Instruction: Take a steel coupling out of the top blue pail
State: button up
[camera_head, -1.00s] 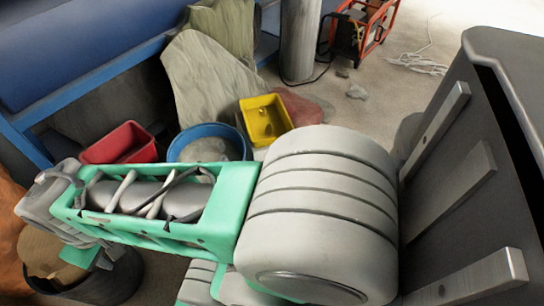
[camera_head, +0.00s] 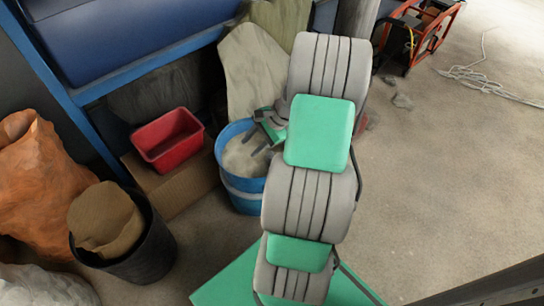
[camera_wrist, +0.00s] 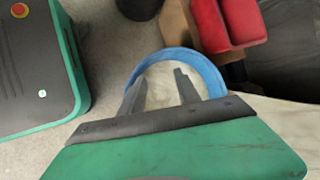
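The blue pail (camera_head: 236,131) stands on the floor left of my arm, with a second blue rim or band lower down, as if two pails are stacked. Pale, whitish contents fill the part of its inside that shows. In the wrist view its blue rim (camera_wrist: 212,72) curves around the far side of my fingers. My gripper (camera_head: 263,142) is at the pail's mouth, its fingers pointing down over the pale contents. In the wrist view the two fingers (camera_wrist: 160,80) are apart with nothing seen between them. No steel coupling can be made out.
A red bin (camera_head: 168,139) sits on a cardboard box (camera_head: 170,188) left of the pail. A black bucket (camera_head: 150,250) with a brown sack and an orange bag (camera_head: 40,185) are further left. Pale slabs (camera_head: 254,70) lean behind. Open floor lies to the right.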

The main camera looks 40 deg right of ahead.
jog(key=s+d+f+m+t, duration=0.4)
jog(key=d+f+m, duration=0.1)
jog(key=d+m, duration=0.2)
jog(key=s+d+f+m+t, duration=0.3)
jog(key=s+d+f+m, duration=0.15)
jog(key=d+m, duration=0.2)
jog(key=b+x, duration=0.5)
jog(key=x, duration=0.6)
jog(key=shift+w+d+r, duration=0.1)
jog(key=shift+w+d, duration=0.05)
grip_shut()
jog(key=shift+r, duration=0.1)
